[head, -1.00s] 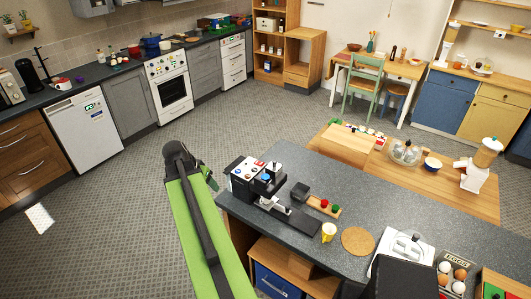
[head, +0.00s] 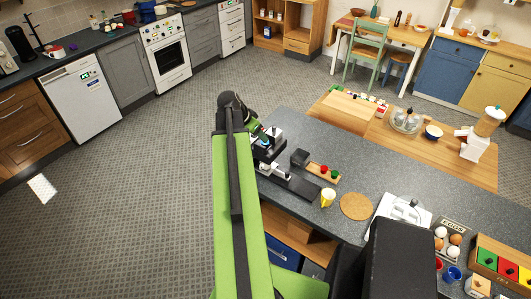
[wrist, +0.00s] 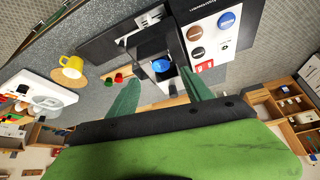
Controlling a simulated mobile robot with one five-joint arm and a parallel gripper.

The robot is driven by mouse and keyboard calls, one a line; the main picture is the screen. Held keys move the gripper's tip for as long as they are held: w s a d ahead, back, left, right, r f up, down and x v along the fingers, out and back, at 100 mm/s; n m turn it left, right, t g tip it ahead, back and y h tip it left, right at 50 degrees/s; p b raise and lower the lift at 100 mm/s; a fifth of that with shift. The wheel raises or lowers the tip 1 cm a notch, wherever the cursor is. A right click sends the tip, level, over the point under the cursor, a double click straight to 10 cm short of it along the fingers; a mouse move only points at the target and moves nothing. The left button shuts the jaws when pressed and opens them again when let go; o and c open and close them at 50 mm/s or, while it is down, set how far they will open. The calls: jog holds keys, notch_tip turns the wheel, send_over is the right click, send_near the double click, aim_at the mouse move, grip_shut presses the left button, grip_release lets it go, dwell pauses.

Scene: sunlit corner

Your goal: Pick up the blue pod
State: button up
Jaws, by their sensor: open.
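The blue pod (wrist: 160,65) shows in the wrist view as a small round blue shape in the dark square front part of the coffee machine (wrist: 218,45). My gripper (wrist: 160,76) is open. Its two dark green fingers appear on either side of the pod in that view, with nothing between them. Whether they are level with it or above it I cannot tell. In the head view my gripper (head: 262,129) is over the coffee machine (head: 270,150) at the counter's left end, and my arm hides part of the machine.
A small wooden tray (head: 325,174) holds red and green pods. A yellow mug (head: 328,197), a round cork mat (head: 356,206) and a white appliance (head: 402,213) stand farther right on the dark counter (head: 400,180). Another blue disc (wrist: 227,19) is on the machine's panel.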

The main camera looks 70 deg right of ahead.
jog(key=shift+x, duration=0.9)
jog(key=b+x, duration=0.5)
jog(key=shift+d+f, duration=0.1)
jog(key=shift+f, duration=0.3)
jog(key=shift+r, duration=0.2)
grip_shut()
